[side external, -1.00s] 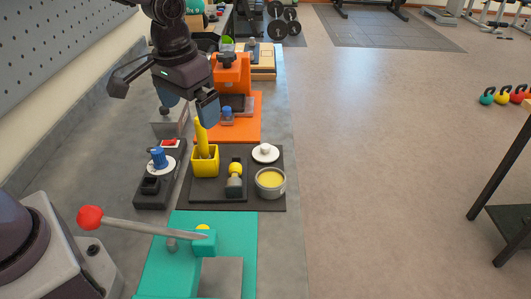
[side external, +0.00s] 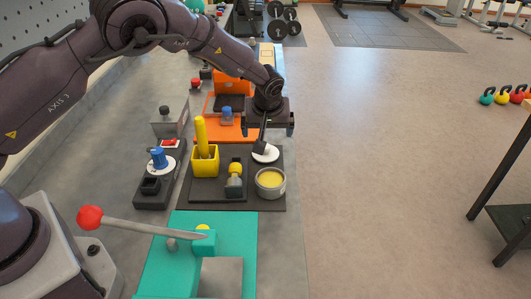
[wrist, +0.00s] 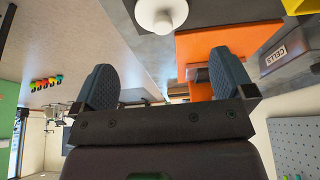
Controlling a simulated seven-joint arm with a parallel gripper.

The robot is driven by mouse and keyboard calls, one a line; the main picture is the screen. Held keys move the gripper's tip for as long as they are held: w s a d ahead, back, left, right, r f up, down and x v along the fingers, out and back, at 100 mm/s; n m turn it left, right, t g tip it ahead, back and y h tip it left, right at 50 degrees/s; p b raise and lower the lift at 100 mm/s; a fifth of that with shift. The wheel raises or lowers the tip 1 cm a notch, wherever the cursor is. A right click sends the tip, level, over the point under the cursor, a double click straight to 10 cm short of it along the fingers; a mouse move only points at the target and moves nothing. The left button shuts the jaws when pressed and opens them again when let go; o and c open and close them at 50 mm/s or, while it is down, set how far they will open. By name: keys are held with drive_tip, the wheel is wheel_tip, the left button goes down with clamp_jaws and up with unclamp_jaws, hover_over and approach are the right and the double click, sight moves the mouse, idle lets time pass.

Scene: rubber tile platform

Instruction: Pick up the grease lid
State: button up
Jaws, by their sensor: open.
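The grease lid (side external: 265,156) is a round white disc with a knob, lying flat on the dark mat beside the grey pot of yellow grease (side external: 271,180). In the wrist view the lid (wrist: 161,14) shows at the top edge, beyond and between the fingertips. My gripper (side external: 267,133) is over the back of the lid in the side view and partly covers its knob. The fingers (wrist: 165,82) are spread wide with nothing between them. I cannot tell the exact height above the lid.
On the mat (side external: 216,194) stand a yellow holder (side external: 205,163) with an upright yellow handle and a yellow-and-black tool (side external: 234,178). An orange press (side external: 232,88) stands behind. A teal base (side external: 177,254) with a red-knobbed lever is in front. Open floor lies right.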

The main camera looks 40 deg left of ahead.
sight(266, 151)
drive_tip(key=x, duration=0.9)
drive_tip(key=shift+a+f, duration=0.2)
drive_tip(key=shift+f, duration=0.15)
drive_tip(key=c, duration=0.8)
